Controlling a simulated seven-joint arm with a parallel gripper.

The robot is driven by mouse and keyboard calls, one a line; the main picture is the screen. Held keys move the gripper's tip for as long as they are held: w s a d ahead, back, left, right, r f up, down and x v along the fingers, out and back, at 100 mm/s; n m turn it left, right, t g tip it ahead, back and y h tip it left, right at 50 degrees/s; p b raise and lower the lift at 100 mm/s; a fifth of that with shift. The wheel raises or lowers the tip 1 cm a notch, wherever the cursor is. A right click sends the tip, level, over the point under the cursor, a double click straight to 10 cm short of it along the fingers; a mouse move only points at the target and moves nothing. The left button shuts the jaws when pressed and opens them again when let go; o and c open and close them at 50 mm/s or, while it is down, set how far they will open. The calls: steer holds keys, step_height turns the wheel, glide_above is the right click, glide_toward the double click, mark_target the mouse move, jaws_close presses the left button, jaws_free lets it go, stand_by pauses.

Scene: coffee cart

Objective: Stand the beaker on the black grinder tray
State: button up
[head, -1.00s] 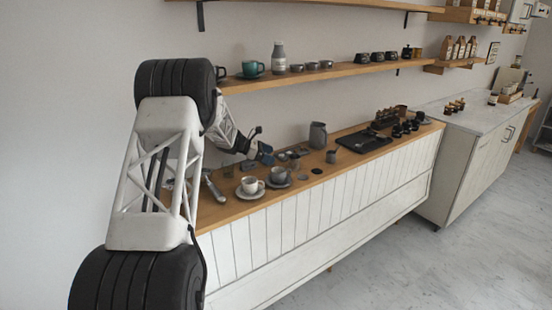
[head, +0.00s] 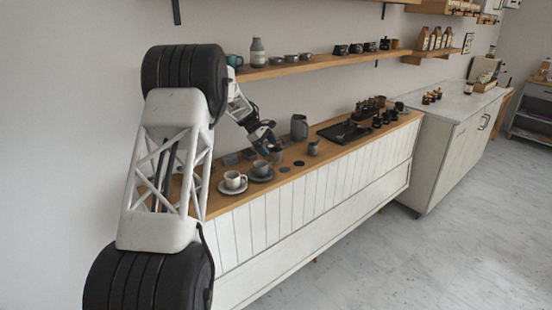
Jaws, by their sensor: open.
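A small grey beaker-like vessel (head: 313,148) stands upright on the wooden counter, just in front of the black grinder tray (head: 330,133). The tray lies flat farther right along the counter. My gripper (head: 271,149) is open, pointing down over the counter, left of the small vessel and apart from it. It is above and behind the dark grey cup (head: 261,168). Its fingers are small and dark here, and I see nothing held between them.
A taller grey jug (head: 299,127) stands behind the vessel. A white cup (head: 233,181) and the dark grey cup sit on saucers at the front left. Dark flat discs (head: 285,169) lie near the edge. Several black items stand beyond the tray. A shelf (head: 300,67) hangs above.

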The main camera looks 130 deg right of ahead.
mark_target(276, 156)
steer(key=shift+s+a+r+m+t+h, duration=0.2)
steer(key=shift+s+m+t+h, duration=0.15)
steer(key=shift+m+t, duration=0.2)
steer(key=shift+s+a+r+m+t+h, duration=0.1)
steer(key=shift+s+a+m+t+h, duration=0.05)
steer(key=shift+s+m+t+h, duration=0.3)
steer(key=shift+s+r+m+t+h, duration=0.25)
steer(key=shift+r+m+t+h, duration=0.15)
steer(key=shift+m+t+h, duration=0.25)
steer(key=shift+s+d+r+m+t+h, duration=0.1)
steer(key=shift+s+r+m+t+h, duration=0.3)
steer(key=shift+r+m+h, duration=0.15)
steer(key=shift+s+d+r+m+t+h, duration=0.1)
steer(key=shift+s+r+m+t+h, duration=0.15)
steer(key=shift+r+m+t+h, duration=0.2)
steer(key=shift+f, duration=0.1)
steer(key=shift+f, duration=1.3)
steer(key=shift+s+a+f, duration=0.1)
steer(key=shift+f, duration=2.5)
